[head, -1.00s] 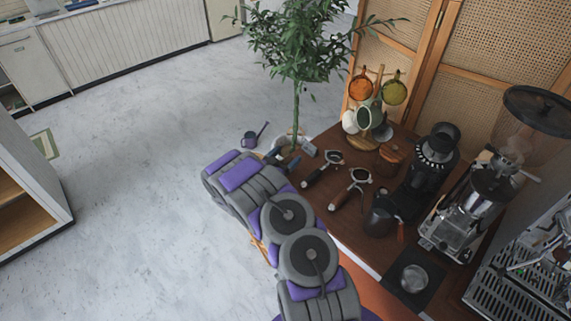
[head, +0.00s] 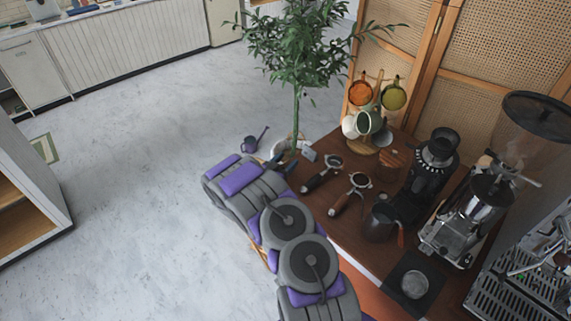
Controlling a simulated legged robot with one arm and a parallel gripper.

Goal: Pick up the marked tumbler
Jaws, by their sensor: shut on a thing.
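My gripper (head: 284,164) is at the far end of my grey and purple arm, over the back left corner of the dark wooden cart top (head: 349,225). Its dark fingers show only in part, and the arm covers much of the space around them. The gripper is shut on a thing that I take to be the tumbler. That thing is mostly hidden, and I cannot make out its shape or its mark. A small pale grey item (head: 309,154) shows just right of the fingers. I cannot tell what it is or whether it touches them.
Two portafilters (head: 352,191) lie right of the gripper. Behind them stands a mug tree with cups (head: 363,122). A dark jug (head: 380,223), a black grinder (head: 437,150) and a larger grinder (head: 481,211) stand further right. A potted plant (head: 296,110) rises behind. Open floor lies left.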

